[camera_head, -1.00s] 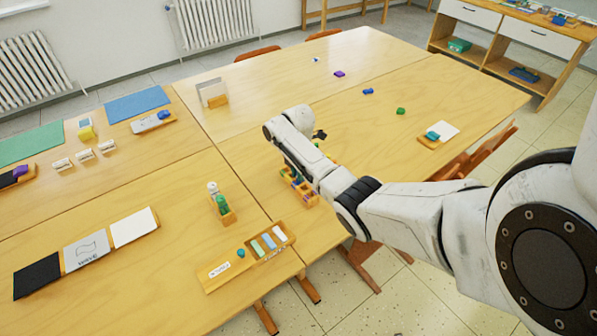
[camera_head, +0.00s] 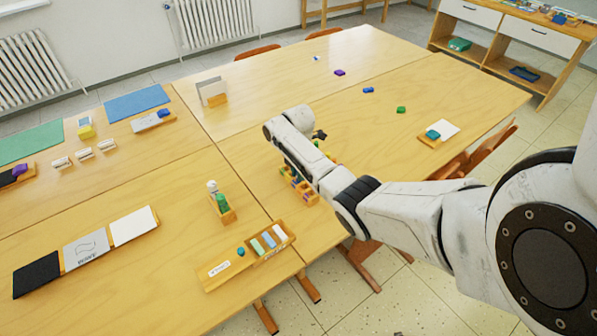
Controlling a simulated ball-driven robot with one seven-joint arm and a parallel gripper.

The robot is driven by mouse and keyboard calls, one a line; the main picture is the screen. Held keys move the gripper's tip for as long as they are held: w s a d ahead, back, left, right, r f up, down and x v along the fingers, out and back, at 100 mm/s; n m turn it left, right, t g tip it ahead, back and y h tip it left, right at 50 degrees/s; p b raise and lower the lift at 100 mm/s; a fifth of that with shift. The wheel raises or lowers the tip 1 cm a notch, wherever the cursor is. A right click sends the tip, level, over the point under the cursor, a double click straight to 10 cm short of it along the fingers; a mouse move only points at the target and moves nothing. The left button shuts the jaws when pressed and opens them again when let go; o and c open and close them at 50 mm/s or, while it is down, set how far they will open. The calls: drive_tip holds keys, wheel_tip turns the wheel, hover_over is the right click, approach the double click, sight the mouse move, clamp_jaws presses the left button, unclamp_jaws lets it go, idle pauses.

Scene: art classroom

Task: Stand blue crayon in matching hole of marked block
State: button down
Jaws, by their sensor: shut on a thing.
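My gripper (camera_head: 320,134) is mostly hidden behind my own arm at the middle of the table; only a dark part shows. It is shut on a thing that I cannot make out. A wooden block (camera_head: 311,198) with purple and other coloured bits lies partly behind my arm, near the table's front edge. I cannot tell its holes or any mark on it. Small green and yellow bits show just beyond the arm. No blue crayon can be made out for certain.
A blue piece (camera_head: 368,90), a purple piece (camera_head: 340,72) and a green piece (camera_head: 401,109) lie apart on the far table. A wooden holder (camera_head: 229,217) with green and white items and a chalk tray (camera_head: 289,236) stand left of my arm. The right table is largely clear.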

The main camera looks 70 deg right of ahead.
drive_tip(key=c, duration=1)
unclamp_jaws()
drive_tip(key=shift+o, duration=1.1)
drive_tip(key=shift+r, duration=0.1)
drive_tip(key=shift+r+p, duration=2.85)
drive_tip(key=shift+r, duration=0.1)
drive_tip(key=shift+a+f, duration=0.1)
